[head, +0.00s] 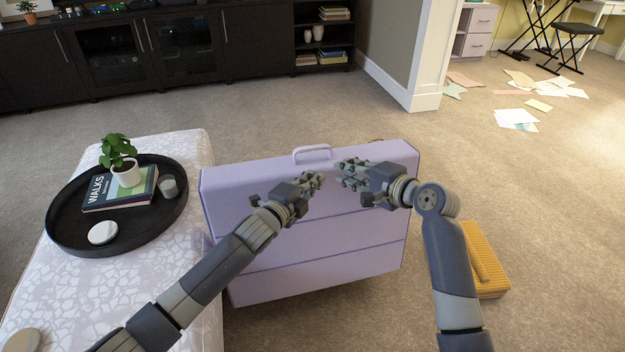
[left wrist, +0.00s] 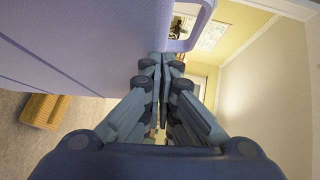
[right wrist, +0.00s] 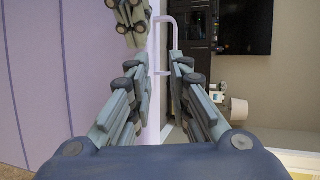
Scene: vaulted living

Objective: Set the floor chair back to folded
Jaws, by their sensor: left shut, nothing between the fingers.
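A lavender padded panel (head: 310,241) with seams across it and a loop handle (head: 312,153) on its top edge stands upright on the floor ahead of me. A ribbed mustard cushion-like piece (head: 488,278) lies on the floor at right, partly hidden by my right arm. I cannot tell for certain which is the floor chair. My left gripper (head: 318,182) is shut and empty in front of the panel's upper part. My right gripper (head: 342,172) is open near the top edge; its wrist view shows the edge and handle (right wrist: 165,22) between the fingers. Contact is unclear.
A patterned ottoman (head: 185,270) stands close at left, bearing a black round tray (head: 65,240) with a plant, book and candle. A dark cabinet (head: 190,50) lines the back wall. A wall end (head: 425,60) and scattered papers (head: 518,118) are beyond. Carpet at right is open.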

